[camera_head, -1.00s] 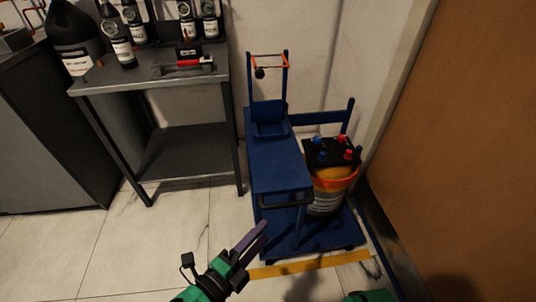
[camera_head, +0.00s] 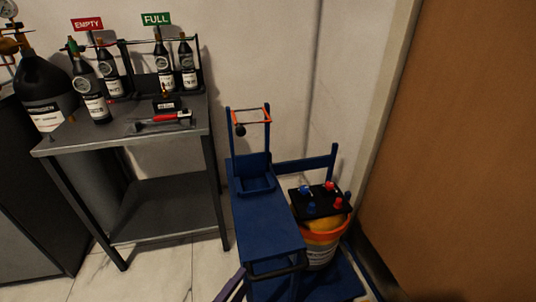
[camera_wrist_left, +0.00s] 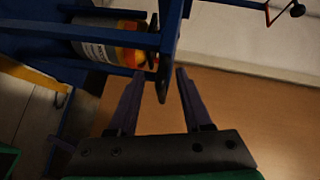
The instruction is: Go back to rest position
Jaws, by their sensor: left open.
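My left gripper (camera_wrist_left: 160,74) is open, with its two dark purple fingers apart and nothing held between them in the left wrist view. In the head view only a purple finger (camera_head: 232,287) shows at the bottom edge, left of the blue cart (camera_head: 263,223). In the wrist view a dark blue bar of the cart lies just beyond the fingertips; I cannot tell if they touch. My right gripper is not in view.
A grey metal table (camera_head: 170,205) with several dark bottles and a red-handled tool (camera_head: 163,118) stands left. A brown panel (camera_head: 460,170) fills the right.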

